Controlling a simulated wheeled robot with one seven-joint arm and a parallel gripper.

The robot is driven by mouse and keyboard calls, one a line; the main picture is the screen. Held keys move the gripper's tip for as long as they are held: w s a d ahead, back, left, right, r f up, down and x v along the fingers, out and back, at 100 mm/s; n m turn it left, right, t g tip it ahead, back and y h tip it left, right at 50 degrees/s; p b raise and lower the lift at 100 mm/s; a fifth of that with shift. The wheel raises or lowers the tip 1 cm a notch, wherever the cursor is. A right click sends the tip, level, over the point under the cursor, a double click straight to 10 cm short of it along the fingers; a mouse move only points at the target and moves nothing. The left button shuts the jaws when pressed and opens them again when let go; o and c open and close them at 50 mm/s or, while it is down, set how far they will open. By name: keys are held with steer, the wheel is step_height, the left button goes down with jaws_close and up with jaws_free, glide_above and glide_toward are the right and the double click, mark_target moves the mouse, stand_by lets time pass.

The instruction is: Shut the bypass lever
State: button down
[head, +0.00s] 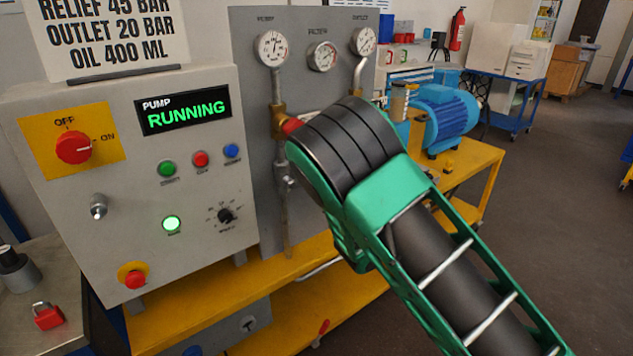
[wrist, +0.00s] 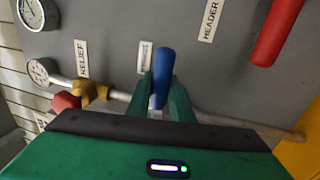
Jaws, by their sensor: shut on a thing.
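The bypass lever (wrist: 164,62) has a blue grip and shows in the wrist view, in front of the grey panel, beside a small label that seems to read BYPASS (wrist: 146,57). My gripper (wrist: 160,95) has its two green fingers closed on either side of the blue grip. The lever stands across the line of the metal pipe (wrist: 210,117) in this view. In the head view my arm hides the lever and the gripper's fingers.
A red handle (wrist: 280,28) is near the HEADER label. A brass relief valve with a red knob (wrist: 66,101) sits left. In the head view, the control box (head: 190,215) with the RUNNING display (head: 185,110) stands left; a blue motor (head: 440,120) is behind my arm.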

steer(key=shift+f, duration=0.1)
steer(key=c, duration=1.6)
jaws_free()
steer(key=shift+s, duration=0.1)
steer(key=shift+o, duration=0.2)
steer(key=v, duration=1)
steer(key=shift+s+d, duration=0.2)
steer(key=shift+d, duration=0.1)
steer(key=shift+f, duration=0.15)
